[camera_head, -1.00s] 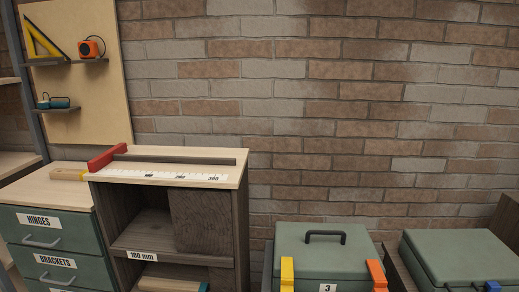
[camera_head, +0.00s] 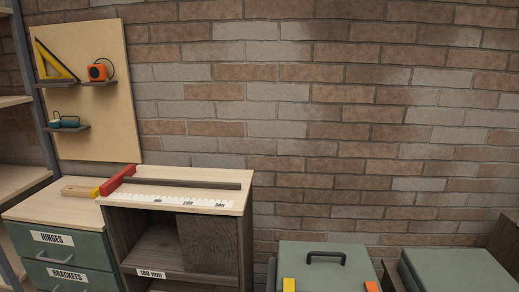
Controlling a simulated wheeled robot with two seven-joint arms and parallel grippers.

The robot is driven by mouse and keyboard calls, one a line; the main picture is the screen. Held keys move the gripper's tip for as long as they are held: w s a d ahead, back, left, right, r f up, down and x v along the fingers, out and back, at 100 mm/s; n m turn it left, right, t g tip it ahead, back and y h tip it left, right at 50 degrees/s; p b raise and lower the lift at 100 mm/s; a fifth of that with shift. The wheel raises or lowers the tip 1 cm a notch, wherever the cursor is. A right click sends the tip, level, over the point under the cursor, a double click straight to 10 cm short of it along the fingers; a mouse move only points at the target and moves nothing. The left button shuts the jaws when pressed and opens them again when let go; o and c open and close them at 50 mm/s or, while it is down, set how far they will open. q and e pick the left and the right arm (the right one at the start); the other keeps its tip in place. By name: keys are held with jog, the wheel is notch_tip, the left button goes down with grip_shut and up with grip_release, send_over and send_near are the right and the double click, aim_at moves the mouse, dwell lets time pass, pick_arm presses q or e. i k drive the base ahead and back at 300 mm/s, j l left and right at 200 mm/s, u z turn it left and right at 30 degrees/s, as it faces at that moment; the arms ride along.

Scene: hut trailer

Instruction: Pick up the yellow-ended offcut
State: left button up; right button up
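The yellow-ended offcut (camera_head: 78,191) is a short pale wooden block with a yellow right end. It lies on the wooden top of the drawer unit (camera_head: 40,208), at left. Its yellow end is close to the red stop block (camera_head: 116,180) on the neighbouring bench; I cannot tell whether they touch. Neither of my grippers is in view.
The bench (camera_head: 222,177) carries a white ruler strip (camera_head: 180,198) and a dark rail (camera_head: 190,184), with open shelves below. A pegboard (camera_head: 100,125) holds a set square and an orange tape measure. Green lidded boxes (camera_head: 325,270) stand at lower right, before a brick wall.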

aim_at(83, 192)
jog(key=u, duration=1.25)
jog(key=i+j+u, duration=0.15)
jog(key=i, duration=0.05)
